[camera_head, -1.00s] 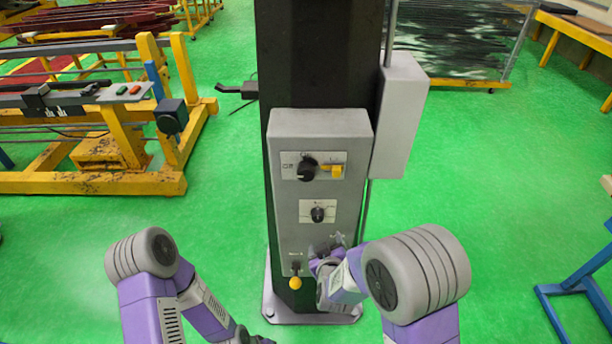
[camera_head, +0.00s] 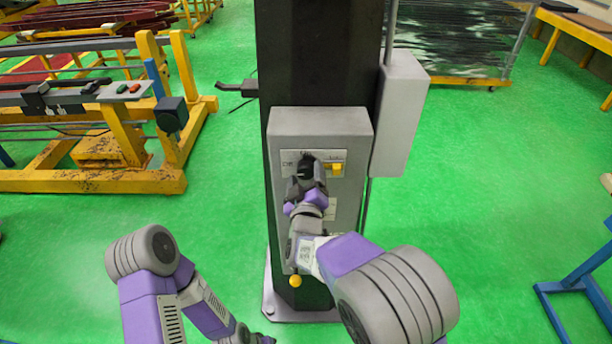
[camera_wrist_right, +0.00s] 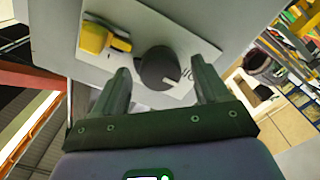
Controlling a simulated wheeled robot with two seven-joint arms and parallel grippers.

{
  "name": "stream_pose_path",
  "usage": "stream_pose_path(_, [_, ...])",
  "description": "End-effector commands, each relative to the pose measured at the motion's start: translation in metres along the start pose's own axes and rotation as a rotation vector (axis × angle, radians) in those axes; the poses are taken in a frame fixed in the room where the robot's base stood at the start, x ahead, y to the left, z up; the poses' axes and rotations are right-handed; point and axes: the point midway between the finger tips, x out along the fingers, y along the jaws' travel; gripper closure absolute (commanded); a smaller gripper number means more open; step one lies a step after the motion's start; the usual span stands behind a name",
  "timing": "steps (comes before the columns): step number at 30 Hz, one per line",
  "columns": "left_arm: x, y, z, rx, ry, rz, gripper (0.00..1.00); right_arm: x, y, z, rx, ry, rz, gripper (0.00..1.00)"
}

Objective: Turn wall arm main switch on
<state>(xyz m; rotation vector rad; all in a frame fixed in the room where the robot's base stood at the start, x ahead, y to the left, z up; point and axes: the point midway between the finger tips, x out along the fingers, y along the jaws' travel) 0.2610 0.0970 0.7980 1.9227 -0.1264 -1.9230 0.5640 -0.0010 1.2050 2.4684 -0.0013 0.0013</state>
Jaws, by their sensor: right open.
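The main switch is a black rotary knob (camera_head: 306,164) on a white plate marked Off at its left, high on the grey control box (camera_head: 350,122). In the right wrist view the knob (camera_wrist_right: 160,68) stands between the two fingers of my right gripper (camera_wrist_right: 160,88), which is open around it. I cannot tell whether either finger touches it. In the head view my right gripper (camera_head: 308,180) partly covers the knob. My left arm is low at the left, and its gripper is not clearly shown.
A yellow switch (camera_head: 336,168) sits right beside the knob, and it also shows in the wrist view (camera_wrist_right: 96,38). A yellow ball-ended lever (camera_head: 295,281) hangs at the box's bottom. The box is on a dark column (camera_head: 318,50). A grey side box (camera_head: 400,115) is at the right.

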Motion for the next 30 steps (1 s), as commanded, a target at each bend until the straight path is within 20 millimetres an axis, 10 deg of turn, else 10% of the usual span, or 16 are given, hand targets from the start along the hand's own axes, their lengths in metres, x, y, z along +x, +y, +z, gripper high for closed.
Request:
stream_pose_path(10, [-0.0002, 0.0001, 0.0001, 0.0, 0.0, 0.0, 0.57, 0.0058, -0.0002, 0.0006, 0.0, -0.001, -0.001, 0.26])
stream_pose_path(21, [-0.0002, 0.0, 0.0, 0.0, 0.0, 0.0, 0.57, 0.0055, -0.0003, 0.0005, 0.0, -0.001, -0.001, 0.82])
stream_pose_path(30, [0.0043, -0.0016, -0.0002, 0.0, 0.0, 0.0, 0.57, 0.0055, -0.0008, 0.001, 0.04, 0.0, -0.001, 0.82])
